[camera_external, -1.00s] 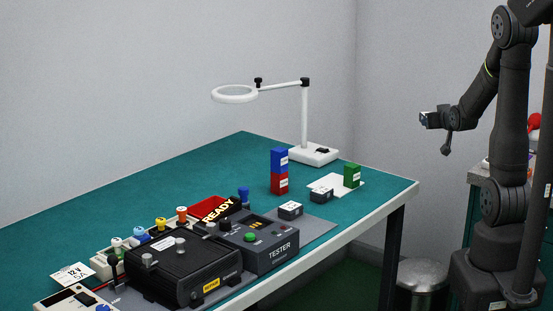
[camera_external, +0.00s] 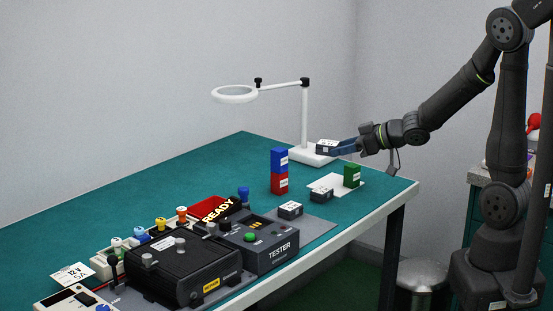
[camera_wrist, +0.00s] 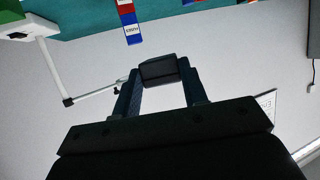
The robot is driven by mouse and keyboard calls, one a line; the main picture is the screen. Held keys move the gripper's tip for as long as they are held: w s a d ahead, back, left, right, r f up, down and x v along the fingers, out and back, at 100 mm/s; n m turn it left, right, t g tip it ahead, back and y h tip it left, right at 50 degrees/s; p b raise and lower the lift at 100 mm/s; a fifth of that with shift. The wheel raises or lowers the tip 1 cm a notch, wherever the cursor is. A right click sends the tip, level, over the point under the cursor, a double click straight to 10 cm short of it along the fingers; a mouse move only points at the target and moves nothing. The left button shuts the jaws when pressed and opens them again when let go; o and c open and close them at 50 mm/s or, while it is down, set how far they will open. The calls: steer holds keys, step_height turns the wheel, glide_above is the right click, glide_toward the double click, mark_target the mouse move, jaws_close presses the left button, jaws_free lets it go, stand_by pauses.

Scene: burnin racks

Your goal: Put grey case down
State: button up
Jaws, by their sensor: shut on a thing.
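My gripper (camera_external: 339,149) is shut on a small grey case (camera_external: 326,146) with a pale label on top, held in the air above the far right part of the table, in front of the lamp's base in the picture. In the wrist view the grey case (camera_wrist: 159,71) sits between the two fingertips (camera_wrist: 160,82) as a dark block. Another grey case (camera_external: 321,194) lies on the white sheet (camera_external: 345,183) beside an upright green block (camera_external: 352,175). A further grey case (camera_external: 290,210) lies on the grey mat (camera_external: 312,226) near the tester.
A blue block (camera_external: 279,160) stands on a red block (camera_external: 279,184), left of the white sheet. A white magnifier lamp (camera_external: 305,115) rises behind. The tester (camera_external: 270,248) and a black device (camera_external: 180,265) fill the front. Green tabletop (camera_external: 200,175) is clear at the back left.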

steer(key=s+a+g, duration=0.1)
steer(key=s, duration=0.1)
glide_above(304, 228)
steer(key=shift+n, duration=0.4)
step_height(304, 228, down, 12)
steer(key=shift+s+f, duration=0.15)
steer(key=shift+f, duration=1.9)
steer(key=shift+f, duration=0.2)
steer(key=o, duration=1.1)
steer(key=shift+r, duration=0.15)
